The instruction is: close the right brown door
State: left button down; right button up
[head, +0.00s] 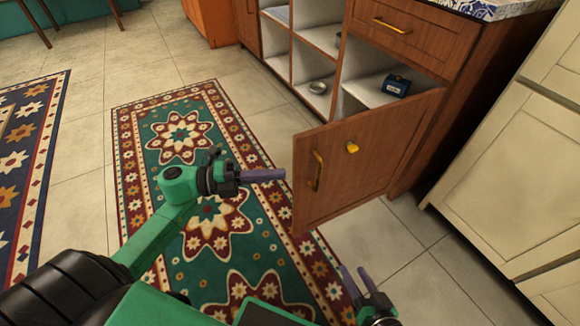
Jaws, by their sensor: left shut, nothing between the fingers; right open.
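The brown door (366,160) at the right of the cabinet stands open, swung out toward me over the floor. It has a long brass handle (316,171) near its free left edge and a small brass knob (352,147). My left gripper (284,174) is shut and empty; its purple fingers point right, just left of the door's free edge in the picture. Whether it touches the door I cannot tell. My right gripper (357,281) is open and empty, low in the picture, below the door.
The open cabinet shelves hold a dark blue box (396,85) and a small bowl (318,87). A drawer (405,32) sits above the door. A cream cabinet (525,165) stands at the right. A patterned rug (130,150) covers the floor; bare tiles lie around it.

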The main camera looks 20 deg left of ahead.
pick_arm(q)
jog(key=w, duration=0.1)
jog(key=w+d+b, duration=0.1)
jog(key=w, duration=0.1)
jog(key=w+d+b, duration=0.1)
jog(key=w, duration=0.1)
jog(key=shift+w, duration=0.2)
pick_arm(e)
notch_tip(320, 180, down, 3)
jog(key=shift+a+r+t, duration=0.1)
jog(key=shift+t, duration=0.3)
